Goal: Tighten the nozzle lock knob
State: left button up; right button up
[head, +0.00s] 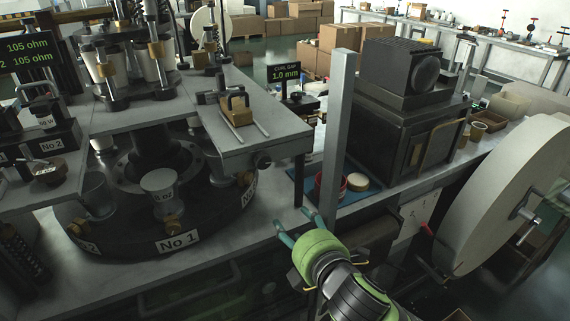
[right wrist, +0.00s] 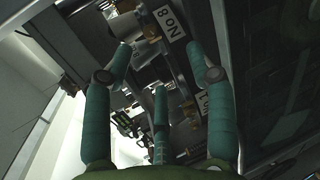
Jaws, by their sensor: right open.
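My right gripper (head: 293,219) is open and empty in front of the bench's front edge, right of the round turret. In the right wrist view its teal fingers (right wrist: 160,62) are spread, with nothing between them. The turret (head: 215,215) carries cups and brass knobs. A dark round knob (head: 262,160) is under the grey plate's front edge. I cannot tell which is the nozzle lock knob. My left gripper is not in view.
A grey upright post (head: 335,140) stands just behind my right gripper. A dark machine (head: 408,115) and a large pale reel (head: 505,200) are to the right. A blue tray (head: 372,189) with a red-rimmed cup lies by the post. The bench front (head: 235,240) is bare.

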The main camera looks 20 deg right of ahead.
aim_at(265, 163)
notch_tip(265, 163, up, 9)
jog(key=a+n+t+y, duration=0.2)
jog(key=n+t, duration=0.1)
jog(key=n, duration=0.4)
jog(key=shift+n, duration=0.7)
jog(key=w, duration=0.2)
jog(key=w+a+r+b, duration=0.1)
jog(key=w, duration=0.3)
jog(key=shift+a+r, duration=0.2)
jog(key=shift+a, duration=0.05)
jog(key=shift+w, duration=0.6)
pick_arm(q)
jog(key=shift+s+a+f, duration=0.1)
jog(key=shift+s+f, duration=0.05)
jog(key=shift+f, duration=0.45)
pick_arm(e)
jog(key=shift+w+f, duration=0.1)
jog(key=shift+w, duration=0.05)
jog(key=shift+a, duration=0.1)
grip_shut()
